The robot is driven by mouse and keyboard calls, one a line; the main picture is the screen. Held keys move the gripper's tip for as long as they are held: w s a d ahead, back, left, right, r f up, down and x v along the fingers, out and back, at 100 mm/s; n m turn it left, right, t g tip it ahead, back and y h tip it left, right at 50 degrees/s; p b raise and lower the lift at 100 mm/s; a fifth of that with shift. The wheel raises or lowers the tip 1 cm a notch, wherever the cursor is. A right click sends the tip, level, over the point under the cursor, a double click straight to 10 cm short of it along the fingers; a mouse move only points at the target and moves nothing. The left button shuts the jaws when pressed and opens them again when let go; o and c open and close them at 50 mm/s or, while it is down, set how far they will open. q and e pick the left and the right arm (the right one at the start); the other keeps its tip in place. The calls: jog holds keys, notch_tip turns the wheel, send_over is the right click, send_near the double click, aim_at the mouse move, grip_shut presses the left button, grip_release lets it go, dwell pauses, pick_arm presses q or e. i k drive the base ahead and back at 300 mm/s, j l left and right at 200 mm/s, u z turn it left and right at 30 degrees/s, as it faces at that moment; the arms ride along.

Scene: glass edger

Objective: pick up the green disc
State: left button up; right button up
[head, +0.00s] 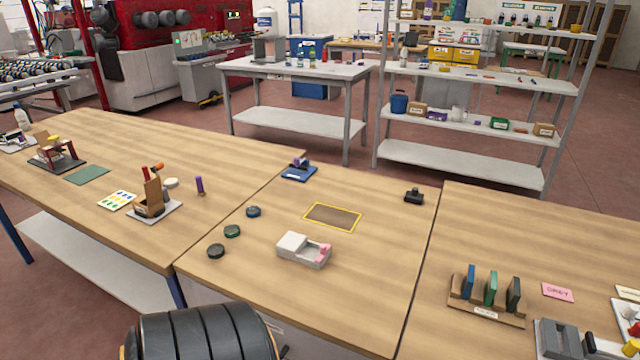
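The green disc (232,231) lies flat on the middle wooden table (340,290), towards its left side. It is the middle one of a slanting row of three small dark-rimmed discs. The three discs are apart from one another, and nothing covers the green one. Neither of my grippers is in view.
A white box with pink contents (304,250) stands right of the discs. A yellow-bordered brown mat (333,217), a blue stand (299,171) and a black object (414,196) lie farther back. A black ribbed cylindrical shape (205,335) fills the bottom edge before the table.

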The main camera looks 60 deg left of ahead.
aim_at(230, 231)
jog(key=u, duration=2.55)
